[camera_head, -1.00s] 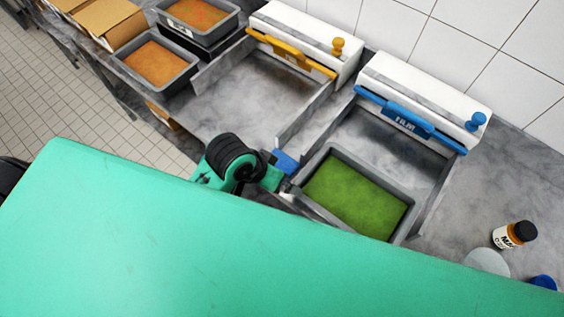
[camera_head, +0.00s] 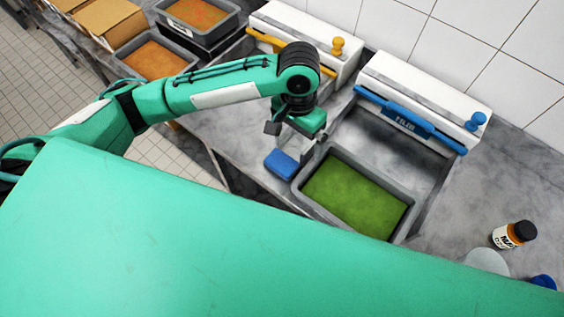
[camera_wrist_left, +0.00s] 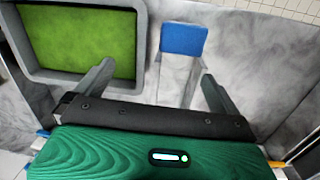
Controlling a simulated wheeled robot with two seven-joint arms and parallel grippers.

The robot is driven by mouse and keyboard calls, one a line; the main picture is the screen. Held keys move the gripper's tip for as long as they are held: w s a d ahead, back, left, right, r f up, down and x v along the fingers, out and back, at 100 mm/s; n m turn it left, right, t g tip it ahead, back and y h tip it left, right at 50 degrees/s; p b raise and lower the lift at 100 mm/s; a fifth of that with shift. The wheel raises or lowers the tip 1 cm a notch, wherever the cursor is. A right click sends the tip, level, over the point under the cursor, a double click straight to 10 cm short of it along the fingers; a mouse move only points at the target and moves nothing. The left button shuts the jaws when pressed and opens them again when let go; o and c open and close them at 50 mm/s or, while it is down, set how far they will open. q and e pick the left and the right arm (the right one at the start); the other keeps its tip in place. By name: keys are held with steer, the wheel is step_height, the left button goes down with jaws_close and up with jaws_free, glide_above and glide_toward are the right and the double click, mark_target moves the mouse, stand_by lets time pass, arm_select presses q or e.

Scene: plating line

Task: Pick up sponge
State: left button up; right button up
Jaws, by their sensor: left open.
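In the left wrist view the sponge (camera_wrist_left: 184,39) is beyond the fingertips, closer to the right finger. My left gripper (camera_head: 290,143) is above the counter, just behind the sponge in the head view. Its jaws (camera_wrist_left: 158,72) are open and empty, apart from the sponge. My right gripper is not in view.
The green-food tray stands close beside the sponge, below a white film dispenser with a blue bar (camera_head: 408,118). A second dispenser with a yellow knob (camera_head: 338,46) is at the back. Two trays of orange food (camera_head: 190,72) are at left.

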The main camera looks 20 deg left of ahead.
arm_select(q)
steer(key=w+a+r+y, duration=0.1)
steer(key=a, duration=0.1)
steer(key=p, duration=0.2)
glide_above(282, 162)
steer(key=shift+n, duration=0.4)
steer(key=f, duration=0.7)
steer(key=shift+w+d+f, duration=0.3)
steer(key=shift+w+f, duration=0.1)
steer(key=f, duration=0.1)
steer(key=f+p, duration=0.1)
steer(key=f, duration=0.1)
steer(key=f+p, duration=0.1)
steer(key=shift+s+a+f, duration=0.3)
steer(key=shift+s+a, duration=0.05)
steer(key=shift+f, duration=0.4)
steer(key=shift+c, duration=0.2)
steer(key=c, duration=0.9)
steer(key=shift+o, duration=0.2)
